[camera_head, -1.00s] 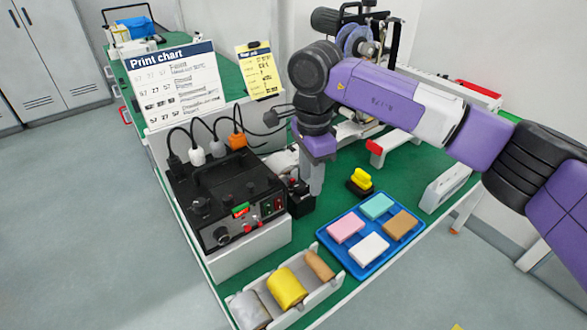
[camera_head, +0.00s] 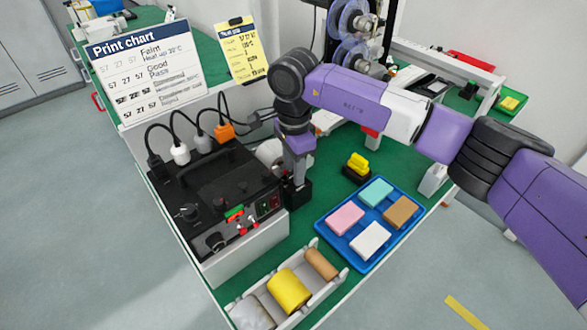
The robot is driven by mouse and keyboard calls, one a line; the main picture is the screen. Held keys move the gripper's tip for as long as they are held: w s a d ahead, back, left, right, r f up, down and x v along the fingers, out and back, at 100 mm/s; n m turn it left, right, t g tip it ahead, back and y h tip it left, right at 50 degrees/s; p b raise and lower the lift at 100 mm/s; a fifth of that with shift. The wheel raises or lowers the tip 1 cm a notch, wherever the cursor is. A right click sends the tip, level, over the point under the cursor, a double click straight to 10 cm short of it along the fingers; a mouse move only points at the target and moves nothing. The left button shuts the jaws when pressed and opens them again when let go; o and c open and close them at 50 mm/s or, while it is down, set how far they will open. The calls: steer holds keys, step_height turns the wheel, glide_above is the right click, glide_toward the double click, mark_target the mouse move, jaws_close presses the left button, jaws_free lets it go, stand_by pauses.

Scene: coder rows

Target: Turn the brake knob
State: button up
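A black control box (camera_head: 214,185) stands on a white stand at the table's left edge. Its front panel has dark knobs, one a round dial (camera_head: 215,242), plus a green and a red switch and small red lights. I cannot tell which knob, if any here, is the brake knob. A coder machine with blue-grey reels (camera_head: 352,24) stands at the back, partly hidden behind my arm. My gripper (camera_head: 297,192) points down just right of the box, low near the green table. Its fingers are too small and dark to tell open from shut.
A blue tray (camera_head: 325,232) with coloured blocks and a yellow-topped stamp (camera_head: 358,167) lie right of my gripper. A white holder (camera_head: 323,292) with rolls is in front. Cables and plugs (camera_head: 181,152) rise behind the box, near the Print chart (camera_head: 146,62).

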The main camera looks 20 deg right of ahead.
steer(key=shift+f, duration=0.4)
jaws_close()
